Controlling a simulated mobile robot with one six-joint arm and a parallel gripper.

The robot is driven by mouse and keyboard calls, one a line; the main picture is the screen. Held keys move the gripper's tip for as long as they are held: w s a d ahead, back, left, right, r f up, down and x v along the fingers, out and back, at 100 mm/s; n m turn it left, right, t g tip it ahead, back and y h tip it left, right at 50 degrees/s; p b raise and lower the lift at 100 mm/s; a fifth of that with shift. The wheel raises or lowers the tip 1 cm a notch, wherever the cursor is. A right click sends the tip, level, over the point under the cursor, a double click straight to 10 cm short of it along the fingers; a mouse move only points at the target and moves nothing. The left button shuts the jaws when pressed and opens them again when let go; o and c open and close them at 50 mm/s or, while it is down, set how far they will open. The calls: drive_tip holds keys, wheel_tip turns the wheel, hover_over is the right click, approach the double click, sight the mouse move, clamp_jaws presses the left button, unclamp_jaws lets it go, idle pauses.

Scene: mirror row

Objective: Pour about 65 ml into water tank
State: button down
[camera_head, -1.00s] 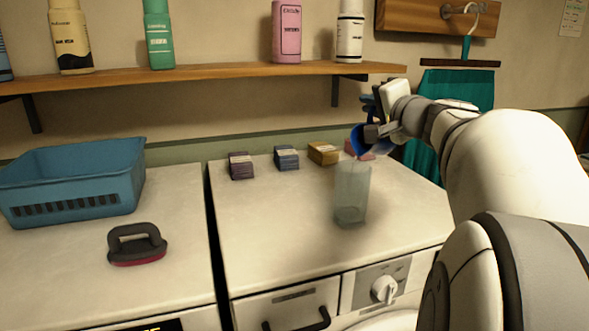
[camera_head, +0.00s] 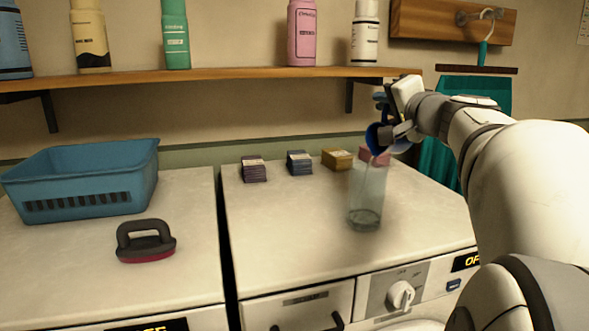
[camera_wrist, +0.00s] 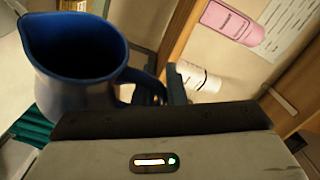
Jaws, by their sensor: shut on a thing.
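The water tank, a tall clear container (camera_head: 367,190), stands upright on the right-hand machine top. A darker band shows at its bottom, which may be liquid. My gripper (camera_head: 392,128) is shut on a blue jug (camera_head: 374,138) and holds it tilted just above the tank's rim. A faint pale streak shows below the jug's mouth, too small to tell for sure as a stream. In the wrist view the jug (camera_wrist: 85,92) has its wide mouth and spout at the upper left and its handle toward my gripper. The liquid level inside the jug is hidden in shadow.
Several small boxes, among them a yellow one (camera_head: 337,160), stand behind the tank. A blue basket (camera_head: 85,180) and a dark brush (camera_head: 146,243) are on the left machine top. A shelf (camera_head: 240,74) with bottles hangs above. The worktop left of the tank is clear.

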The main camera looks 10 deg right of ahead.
drive_tip(key=shift+s+a+r+n+b, duration=0.1)
drive_tip(key=shift+a+n+b, duration=0.2)
drive_tip(key=shift+b, duration=0.4)
